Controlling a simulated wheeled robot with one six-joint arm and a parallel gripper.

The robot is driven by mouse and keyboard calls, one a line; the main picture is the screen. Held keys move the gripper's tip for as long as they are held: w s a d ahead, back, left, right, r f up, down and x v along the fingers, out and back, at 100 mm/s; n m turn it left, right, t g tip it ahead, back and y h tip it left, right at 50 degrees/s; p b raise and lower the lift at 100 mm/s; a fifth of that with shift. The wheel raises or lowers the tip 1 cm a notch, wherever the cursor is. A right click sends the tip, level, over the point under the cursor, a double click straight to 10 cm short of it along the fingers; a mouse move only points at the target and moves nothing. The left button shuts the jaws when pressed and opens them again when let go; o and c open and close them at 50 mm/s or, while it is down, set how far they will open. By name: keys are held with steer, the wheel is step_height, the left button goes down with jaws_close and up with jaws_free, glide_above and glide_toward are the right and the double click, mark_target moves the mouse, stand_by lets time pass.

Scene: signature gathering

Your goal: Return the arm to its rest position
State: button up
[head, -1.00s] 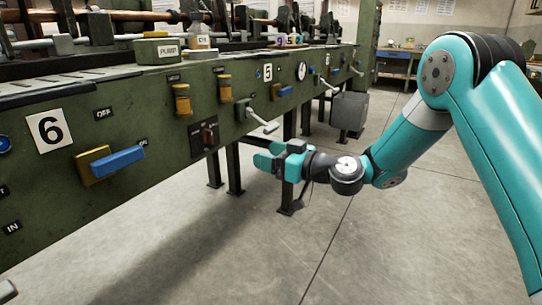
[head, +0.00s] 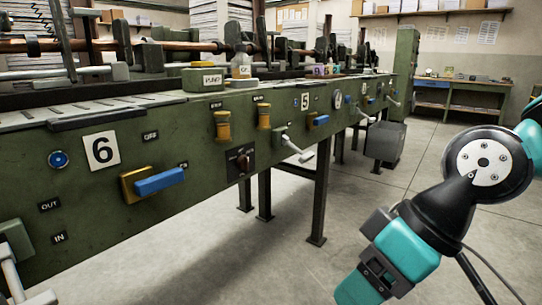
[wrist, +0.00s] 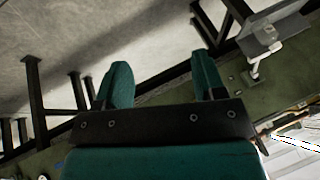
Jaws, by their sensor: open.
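My gripper (wrist: 160,85) shows in the wrist view with its two teal fingers apart and nothing between them. In the head view my gripper (head: 362,288) is at the lower right, pointing down and to the left, partly cut off by the bottom edge. It is in free space over the floor, apart from the green machine (head: 75,190). The upper part of my arm is mostly outside the head view.
A workbench (head: 460,95) is at the back. The floor (head: 330,255) is clear.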

steer(key=s+d+m+h, duration=0.2)
steer(key=s+d, duration=0.2)
steer(key=s, duration=0.2)
step_height(320, 180, up, 34)
steer(key=p, duration=3.4)
steer(key=shift+w+f+g, duration=0.15)
steer(key=shift+w+g, duration=0.25)
steer(key=shift+a, duration=0.1)
